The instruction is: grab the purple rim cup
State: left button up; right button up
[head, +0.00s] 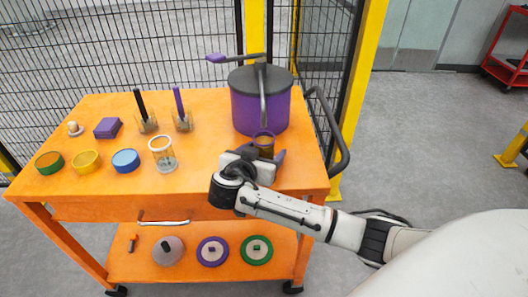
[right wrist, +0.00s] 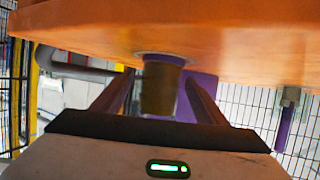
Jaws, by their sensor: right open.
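The cup (head: 264,140) stands on the orange table in front of the purple pot, its body brownish and see-through, its rim dark purple in the head view. My right gripper (head: 262,156) is low at the cup, with its open fingers reaching toward it. In the right wrist view the cup (right wrist: 160,88) sits between the two open fingers (right wrist: 160,92), with a gap visible on each side. A purple ring shows at its table end there. The gripper hides the cup's lower part in the head view. My left gripper is not in view.
The purple pot (head: 259,108) with a dark lid stands close behind the cup. A pale-rimmed glass cup (head: 162,155) stands to the left, with blue (head: 125,161), yellow (head: 86,162) and green (head: 49,162) bowls beyond. A dark handle rail (head: 333,130) bounds the table's right edge.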

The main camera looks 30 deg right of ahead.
jog(key=c, duration=1.3)
jog(key=shift+r, duration=0.1)
